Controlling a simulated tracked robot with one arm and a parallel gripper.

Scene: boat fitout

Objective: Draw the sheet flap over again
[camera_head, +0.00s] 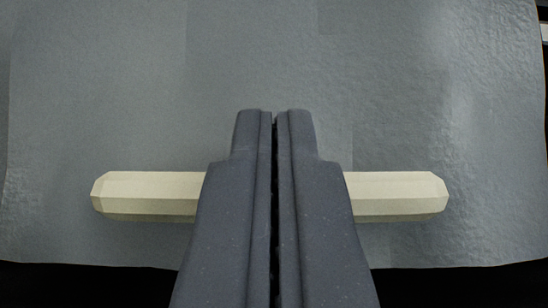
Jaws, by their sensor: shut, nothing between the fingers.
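The sheet flap (420,100) is grey and slightly textured, and it fills most of the view. A pale cream bar with bevelled ends (150,194) runs left to right across its lower part, like a handle. My gripper (274,115) is shut and empty, with its fingers pointing up the picture in front of the bar. The fingers hide the middle of the bar. I cannot tell whether they touch the bar or the sheet.
The sheet's lower edge (90,262) runs across the bottom of the view, with a dark area (70,288) beyond it. At the right edge there is a dark strip with a small pale patch near the top.

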